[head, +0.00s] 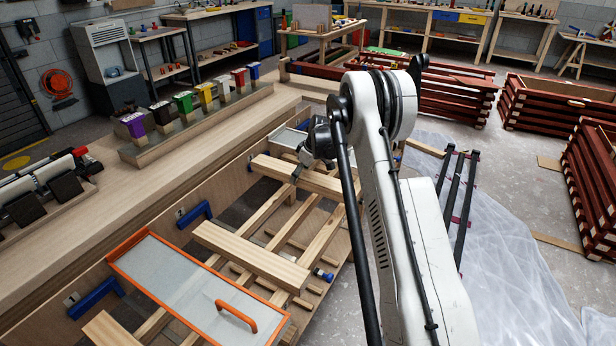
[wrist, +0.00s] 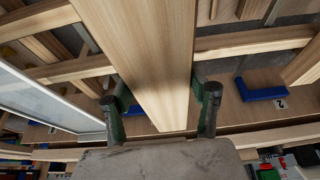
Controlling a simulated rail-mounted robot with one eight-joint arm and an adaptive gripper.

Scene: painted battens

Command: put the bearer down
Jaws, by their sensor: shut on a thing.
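The bearer is a pale wooden bar (head: 322,181) in the far part of the wooden frame. It lies crosswise over the long slats. In the wrist view the bearer (wrist: 150,60) runs from the top edge down between my two fingers. My gripper (head: 298,172) is shut on it, with a green-padded finger on either side; the fingers also show in the wrist view (wrist: 162,108). I cannot tell whether the bearer touches the slats or hangs just above them. A second pale bar (head: 250,255) lies across the slats nearer the front, apart from my gripper.
An orange-rimmed panel with a handle (head: 192,290) covers part of the frame's near side. Blue brackets (head: 195,213) sit along the frame's wall; one is by a label 2 in the wrist view (wrist: 262,93). Several coloured containers (head: 183,101) stand on the bench. Red-brown stacks (head: 545,105) are at right.

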